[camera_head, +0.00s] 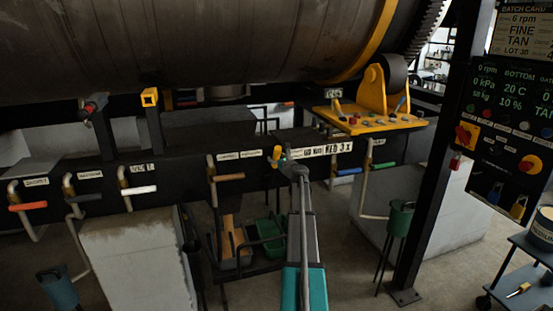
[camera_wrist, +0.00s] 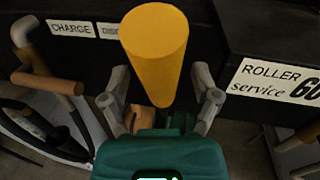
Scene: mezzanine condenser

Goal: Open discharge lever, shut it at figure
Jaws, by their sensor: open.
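A yellow cylindrical lever handle (camera_wrist: 155,50) points toward the wrist camera. It also shows as a small yellow end (camera_head: 276,153) on the dark beam in the head view. My gripper (camera_wrist: 160,98) is open, with one finger on each side of the yellow handle. I cannot tell whether either finger touches it. In the head view my gripper (camera_head: 291,165) is in front of the beam and hides part of the lever. A label beside the handle (camera_wrist: 110,30) is partly hidden. The display panel (camera_head: 515,110) at the right shows 0 rpm, BOTTOM and 20 C.
A tan-handled lever (camera_head: 228,177) is left of my gripper, near the CHARGE label (camera_wrist: 70,29). Blue (camera_head: 348,172) and green (camera_head: 384,165) handles are to the right. Orange (camera_head: 28,206) and white (camera_head: 138,190) handles are further left. A large drum (camera_head: 190,45) hangs above.

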